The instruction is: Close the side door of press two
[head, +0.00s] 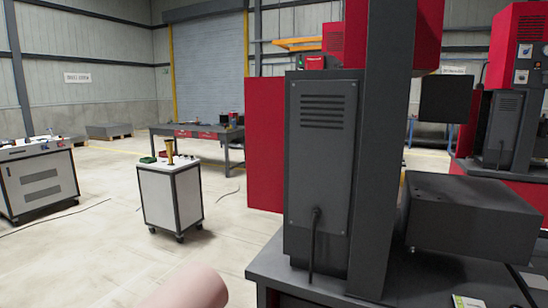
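A large dark grey and red press (377,150) fills the middle of the head view on a dark bench. Its grey side cabinet (321,150) has vent slots and a black cable. A flat red panel (265,145) stands out to the left of this cabinet. It looks like a side door standing open, but its hinge is hidden. No number is readable, so I cannot tell which press is press two. My gripper is not in view. A pale pink rounded part at the bottom edge looks like my arm.
A second red and grey press (511,95) stands at the right. A white wheeled cart (171,196) stands left of the near press, with another white cabinet (38,181) at far left. A workbench (203,136) stands behind. Open floor lies at left, crossed by cables.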

